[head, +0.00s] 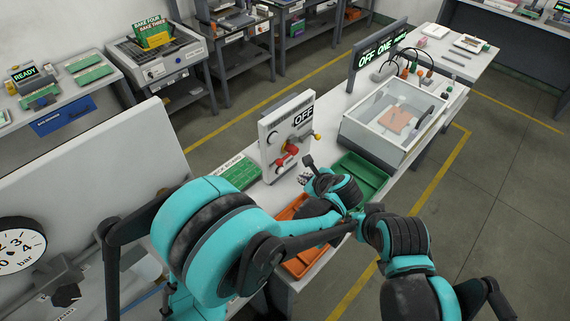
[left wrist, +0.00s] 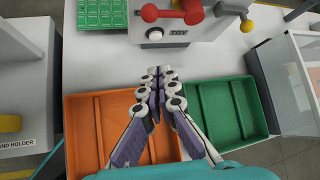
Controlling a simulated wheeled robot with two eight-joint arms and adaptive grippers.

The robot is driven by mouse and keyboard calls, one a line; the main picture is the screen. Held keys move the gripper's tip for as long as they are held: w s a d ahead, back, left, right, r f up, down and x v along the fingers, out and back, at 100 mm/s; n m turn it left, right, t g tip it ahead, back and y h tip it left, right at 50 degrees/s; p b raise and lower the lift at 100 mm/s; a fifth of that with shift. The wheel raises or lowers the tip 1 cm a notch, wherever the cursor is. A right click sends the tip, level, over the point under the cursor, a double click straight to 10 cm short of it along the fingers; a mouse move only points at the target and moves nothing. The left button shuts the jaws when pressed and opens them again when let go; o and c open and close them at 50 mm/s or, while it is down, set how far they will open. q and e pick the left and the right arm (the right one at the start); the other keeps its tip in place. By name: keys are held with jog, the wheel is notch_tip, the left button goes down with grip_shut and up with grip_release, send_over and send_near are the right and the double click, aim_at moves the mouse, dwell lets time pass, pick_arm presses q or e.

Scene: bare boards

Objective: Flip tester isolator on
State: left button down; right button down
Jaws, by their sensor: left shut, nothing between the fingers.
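The white upright tester panel (head: 270,150) stands on the bench and shows an OFF sign (head: 304,117). A red lever handle (head: 287,155) sits on its front; in the left wrist view the red handle (left wrist: 182,13) ends in a red ball at the left. A white button marked TRY (left wrist: 155,34) is below it. A yellow knob (head: 317,136) sticks out at the panel's right side. My left gripper (head: 305,178) is shut and empty in front of the panel, apart from the handle; its fingers (left wrist: 155,80) meet over the bench. My right gripper is out of view.
An orange tray (left wrist: 88,120) and a green tray (left wrist: 225,108) lie below my left gripper. A green board (head: 237,172) lies left of the panel. A clear-lidded box (head: 392,118) and a sign on a post (head: 382,50) stand to the right.

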aim_at(288, 150)
pick_arm(q)
jog(key=w+a+f, duration=0.3)
jog(key=w+a, duration=0.2)
jog(key=w, duration=0.2)
jog(key=shift+a+f, duration=0.15)
jog(key=shift+f, duration=0.15)
dwell(0.4)
jog(key=shift+r, duration=0.1)
